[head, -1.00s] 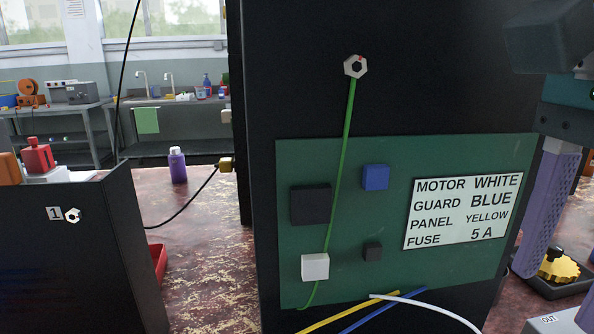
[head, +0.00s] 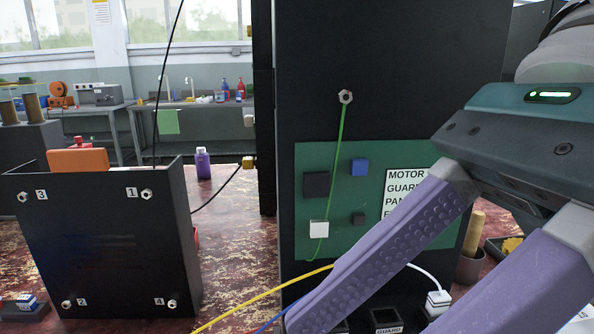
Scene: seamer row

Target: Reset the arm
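My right gripper (head: 372,322) fills the right side of the head view. Its teal and dark body slants down to the left, with a green light strip on top. Its two purple ridged fingers stand wide apart, and nothing shows held between them. The fingers cover part of the green board (head: 385,155) and its white label (head: 405,182). The fingertips reach the bottom edge of the picture, in front of the black tall panel (head: 310,60). My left gripper is not in view.
A black box with numbered nuts (head: 100,245) stands at the left. A purple bottle (head: 203,164) stands behind it. Yellow (head: 255,305) and white cables run near the fingers. A white plug (head: 438,300) sits between the fingers in the picture. Mottled red table (head: 235,240) shows bare at centre left.

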